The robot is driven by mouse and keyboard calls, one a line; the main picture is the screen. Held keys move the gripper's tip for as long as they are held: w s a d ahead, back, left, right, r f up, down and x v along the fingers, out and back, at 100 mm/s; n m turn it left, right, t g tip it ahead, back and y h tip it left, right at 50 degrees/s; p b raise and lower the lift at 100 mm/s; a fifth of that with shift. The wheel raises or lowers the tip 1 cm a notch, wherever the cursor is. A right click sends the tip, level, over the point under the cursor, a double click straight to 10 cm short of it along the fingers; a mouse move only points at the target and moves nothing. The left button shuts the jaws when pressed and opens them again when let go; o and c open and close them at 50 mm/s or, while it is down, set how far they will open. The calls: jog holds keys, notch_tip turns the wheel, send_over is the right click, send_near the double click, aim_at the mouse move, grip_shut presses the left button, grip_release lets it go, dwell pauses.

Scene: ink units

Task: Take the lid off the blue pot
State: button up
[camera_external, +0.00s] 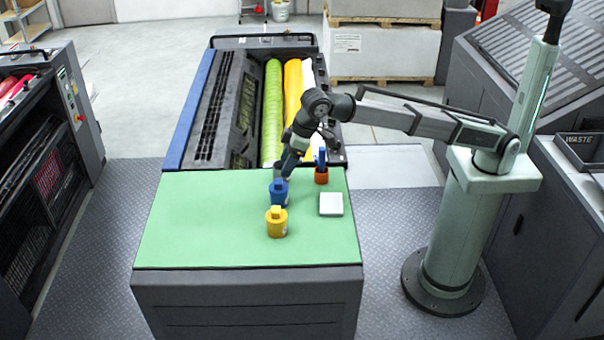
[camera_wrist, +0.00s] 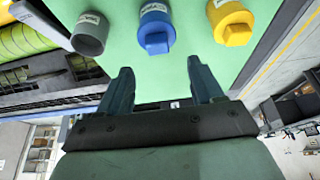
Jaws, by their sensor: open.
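The blue pot (camera_external: 279,196) stands upright on the green table top, with a blue lid with a raised knob on it. In the wrist view the blue pot (camera_wrist: 155,22) is at the top middle, beyond the fingertips. My gripper (camera_external: 286,172) is low over the table, just behind the blue pot. In the wrist view my gripper (camera_wrist: 157,66) has its fingers apart with nothing between them. The blue lid's knob (camera_wrist: 157,45) points towards the gap between the fingers, apart from them.
A yellow pot (camera_external: 277,224) stands in front of the blue pot. A grey pot (camera_wrist: 89,38) is on its other side. An orange pot (camera_external: 321,176) with a blue item in it and a white square (camera_external: 331,204) are to the right. The table's left side is clear.

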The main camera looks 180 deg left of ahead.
aim_at(278, 181)
jog(key=shift+x, duration=3.45)
jog(key=shift+s+a, duration=0.1)
jog(key=shift+s, duration=0.05)
jog(key=c, duration=1.1)
jog(key=shift+r, duration=0.1)
